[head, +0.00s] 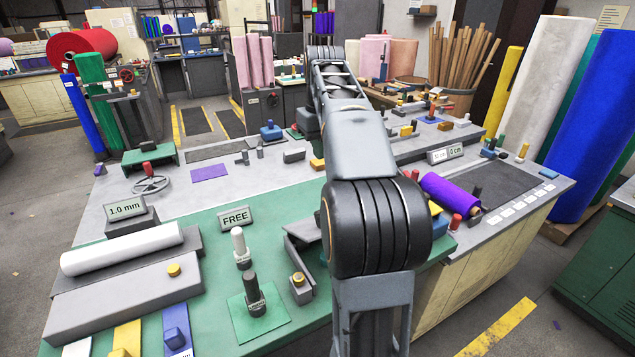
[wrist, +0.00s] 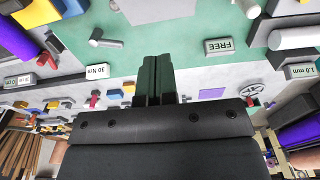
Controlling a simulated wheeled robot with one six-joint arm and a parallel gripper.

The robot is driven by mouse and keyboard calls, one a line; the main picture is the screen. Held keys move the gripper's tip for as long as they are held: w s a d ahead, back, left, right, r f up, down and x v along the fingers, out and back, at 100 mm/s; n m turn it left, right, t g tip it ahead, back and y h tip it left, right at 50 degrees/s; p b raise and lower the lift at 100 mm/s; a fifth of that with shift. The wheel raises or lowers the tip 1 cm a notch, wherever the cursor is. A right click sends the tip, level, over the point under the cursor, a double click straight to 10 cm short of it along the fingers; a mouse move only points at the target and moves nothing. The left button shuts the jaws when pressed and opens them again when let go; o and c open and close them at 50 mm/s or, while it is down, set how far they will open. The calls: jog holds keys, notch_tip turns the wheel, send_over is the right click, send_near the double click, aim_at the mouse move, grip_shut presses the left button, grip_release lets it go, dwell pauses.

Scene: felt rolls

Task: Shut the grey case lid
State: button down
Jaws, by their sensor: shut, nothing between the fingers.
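A pale grey shape at the top of the wrist view (wrist: 156,10) may be this case, cut off by the frame edge. My gripper (wrist: 157,62) shows in the wrist view, its dark fingers together and empty, over the bench. The head view does not show its fingers, which my arm hides.
A FREE sign (head: 236,217), a white peg (head: 239,245) and a dark peg (head: 254,292) stand left of the case. A white roll (head: 122,248) lies farther left. A purple roll (head: 450,195) lies right of my arm. Some green mat around the pegs is bare.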

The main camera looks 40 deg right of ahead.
jog(key=f, duration=0.4)
jog(key=f+b, duration=0.1)
jog(key=f, duration=0.2)
jog(key=s+f, duration=0.1)
jog(key=f, duration=0.3)
jog(key=shift+f+b, duration=0.3)
jog(key=shift+b, duration=0.05)
jog(key=shift+s+f, duration=0.25)
jog(key=shift+f, duration=0.2)
jog(key=shift+s+f, duration=0.1)
